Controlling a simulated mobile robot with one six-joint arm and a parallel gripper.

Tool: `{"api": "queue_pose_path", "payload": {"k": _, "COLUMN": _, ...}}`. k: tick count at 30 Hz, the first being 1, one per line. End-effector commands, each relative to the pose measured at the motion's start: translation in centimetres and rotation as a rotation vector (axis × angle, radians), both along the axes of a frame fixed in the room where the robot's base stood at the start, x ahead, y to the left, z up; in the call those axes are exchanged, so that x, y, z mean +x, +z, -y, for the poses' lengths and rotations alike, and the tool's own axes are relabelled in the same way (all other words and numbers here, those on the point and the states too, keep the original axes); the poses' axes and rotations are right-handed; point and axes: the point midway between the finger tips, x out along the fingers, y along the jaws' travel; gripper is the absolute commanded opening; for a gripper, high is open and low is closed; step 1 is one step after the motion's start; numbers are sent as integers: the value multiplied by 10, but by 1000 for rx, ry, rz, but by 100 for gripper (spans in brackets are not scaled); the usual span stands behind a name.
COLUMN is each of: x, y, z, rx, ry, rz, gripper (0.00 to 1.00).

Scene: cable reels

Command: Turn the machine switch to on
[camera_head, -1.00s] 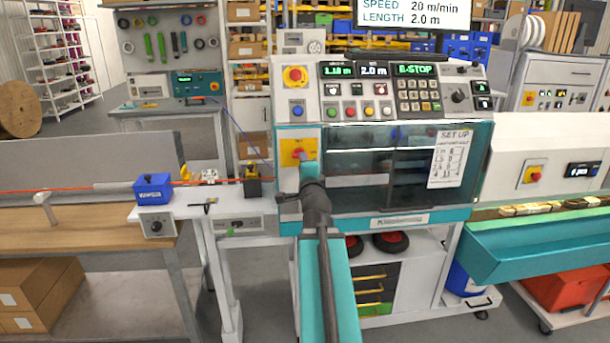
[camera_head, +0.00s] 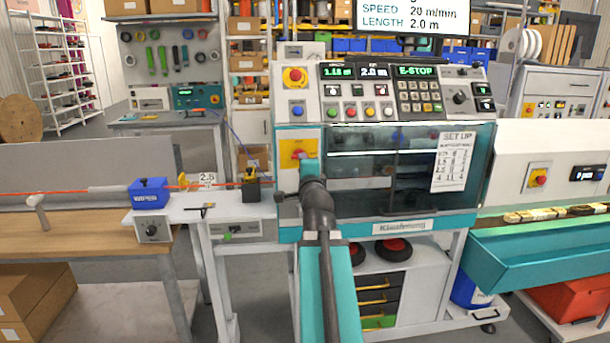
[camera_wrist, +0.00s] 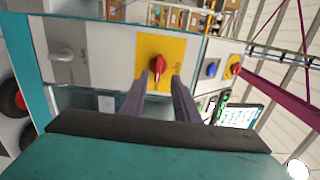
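The machine switch (camera_head: 297,151) is a red rotary knob on a yellow plate, on the front left of the machine (camera_head: 398,222). My arm reaches up to it, and my wrist partly covers the plate in the head view. In the wrist view the red knob (camera_wrist: 158,66) shows clearly on its yellow plate. My gripper (camera_wrist: 164,80) is open, its two dark fingers apart and pointing at the plate. The left fingertip is close to the knob; the right one is off to its right. I cannot tell whether either touches.
A red emergency button (camera_head: 295,77) on a yellow plate sits above the switch. The small display (camera_head: 416,71) reads E-STOP. A keypad (camera_head: 419,96) and coloured buttons are on the panel. A blue wiper box (camera_head: 148,194) with a red cable stands at left.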

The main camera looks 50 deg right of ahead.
Motion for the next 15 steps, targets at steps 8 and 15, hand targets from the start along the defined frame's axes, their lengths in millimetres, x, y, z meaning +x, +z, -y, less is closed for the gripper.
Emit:
{"api": "queue_pose_path", "payload": {"k": 8, "x": -5, "y": -3, "z": -2, "rx": 0, "ry": -7, "rz": 0, "gripper": 28}}
{"api": "queue_pose_path", "payload": {"k": 15, "x": -10, "y": -3, "z": -3, "rx": 3, "ry": -16, "rz": 1, "gripper": 28}}
